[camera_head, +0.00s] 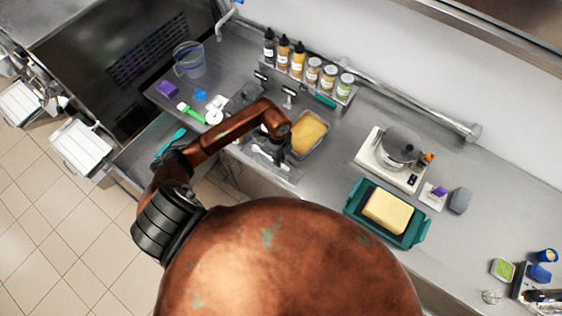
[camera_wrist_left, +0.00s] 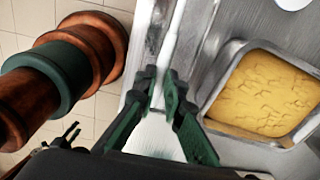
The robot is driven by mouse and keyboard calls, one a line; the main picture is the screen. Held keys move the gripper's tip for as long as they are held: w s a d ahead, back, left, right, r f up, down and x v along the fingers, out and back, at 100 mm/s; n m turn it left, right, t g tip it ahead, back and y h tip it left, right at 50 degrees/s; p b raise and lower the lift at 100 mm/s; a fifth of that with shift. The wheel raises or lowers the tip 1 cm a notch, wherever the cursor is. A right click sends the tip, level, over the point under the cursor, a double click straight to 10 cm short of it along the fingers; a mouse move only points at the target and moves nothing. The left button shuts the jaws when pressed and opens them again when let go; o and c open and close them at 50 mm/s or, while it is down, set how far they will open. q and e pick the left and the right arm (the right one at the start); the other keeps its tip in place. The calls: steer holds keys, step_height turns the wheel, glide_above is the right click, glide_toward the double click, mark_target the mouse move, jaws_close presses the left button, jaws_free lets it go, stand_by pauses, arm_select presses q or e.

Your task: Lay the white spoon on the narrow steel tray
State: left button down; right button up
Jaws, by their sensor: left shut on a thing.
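My left gripper (camera_wrist_left: 163,78) is shut on the white spoon (camera_wrist_left: 173,38). In the left wrist view the thin white handle runs up from between the fingers, and a broad white part shows below them. In the head view the white spoon (camera_head: 264,154) is a small pale streak just below the gripper (camera_head: 277,147). The narrow steel tray (camera_head: 286,173) lies near the counter's front edge, under the spoon. I cannot tell whether the spoon touches it. A dark pronged part, seemingly my right gripper (camera_wrist_left: 72,132), shows small at lower left in the left wrist view.
A steel pan of yellow mix (camera_head: 309,134) stands close beside the gripper. Bottles and jars (camera_head: 312,71) line the back. A teal tray with a yellow block (camera_head: 416,234) and a pot on a scale (camera_head: 397,155) stand to the right. Green and white utensils (camera_head: 192,112) lie left.

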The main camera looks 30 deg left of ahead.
arm_select(q)
steer(key=shift+w+f, duration=0.5)
step_height(320, 180, down, 2)
steer(key=shift+d+f+p, duration=0.1)
steer(key=shift+p, duration=0.6)
steer(key=shift+w+f, duration=0.1)
steer(key=shift+f, duration=0.45)
steer(key=shift+f, duration=0.1)
steer(key=c, duration=2)
jaws_free()
